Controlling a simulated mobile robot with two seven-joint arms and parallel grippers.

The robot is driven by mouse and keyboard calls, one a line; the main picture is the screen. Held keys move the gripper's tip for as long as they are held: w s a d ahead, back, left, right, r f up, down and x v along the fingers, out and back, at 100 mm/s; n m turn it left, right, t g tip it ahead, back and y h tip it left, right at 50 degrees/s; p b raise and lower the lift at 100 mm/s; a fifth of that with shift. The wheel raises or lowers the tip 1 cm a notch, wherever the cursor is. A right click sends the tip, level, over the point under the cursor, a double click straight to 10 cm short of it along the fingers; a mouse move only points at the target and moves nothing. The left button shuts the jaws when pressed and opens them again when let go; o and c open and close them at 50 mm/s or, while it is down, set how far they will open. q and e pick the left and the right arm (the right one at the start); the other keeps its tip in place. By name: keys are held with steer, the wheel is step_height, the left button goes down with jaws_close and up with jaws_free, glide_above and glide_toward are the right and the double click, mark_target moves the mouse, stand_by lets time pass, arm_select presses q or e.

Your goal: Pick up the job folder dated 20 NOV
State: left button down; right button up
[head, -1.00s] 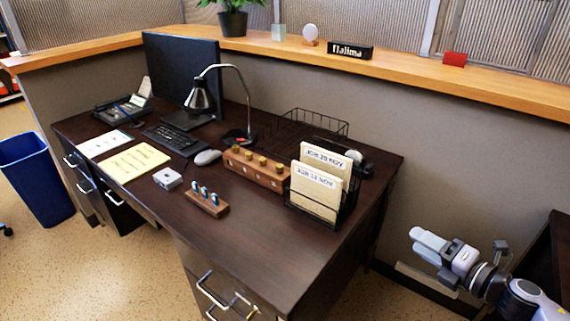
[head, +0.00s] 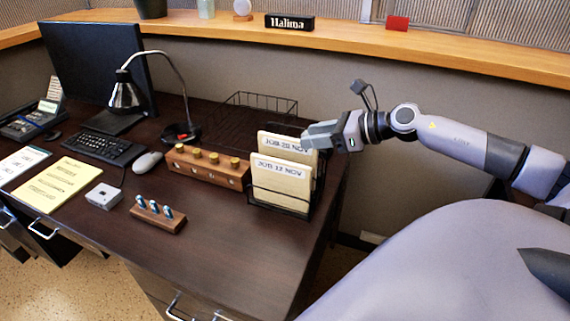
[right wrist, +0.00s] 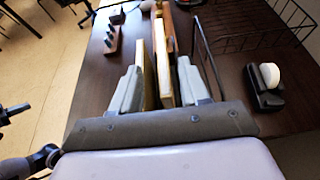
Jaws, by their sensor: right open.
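The folder lettered JOB 20 NOV (head: 285,143) is cream and stands at the back of a black wire rack (head: 280,203) on the desk. The folder lettered JOB 12 NOV (head: 280,182) stands in front of it. My right gripper (head: 308,135) is at the upper right edge of the back folder and covers part of it. Contact cannot be told. My left gripper is not in view.
A wooden block with brass knobs (head: 208,168) stands left of the rack. A wire basket (head: 250,118) is behind it. A black tape dispenser (right wrist: 268,98) is right of the folders in the wrist view.

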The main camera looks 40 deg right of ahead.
mark_target(296, 140)
steer(key=shift+b+x, duration=0.65)
steer(key=shift+x, duration=0.9)
steer(key=shift+w+a+f, duration=0.15)
steer(key=shift+w+f, duration=0.2)
steer(key=shift+w, duration=0.1)
steer(key=shift+w+a+f, duration=0.2)
steer(key=shift+w+f, duration=0.15)
steer(key=shift+w, duration=0.1)
jaws_close()
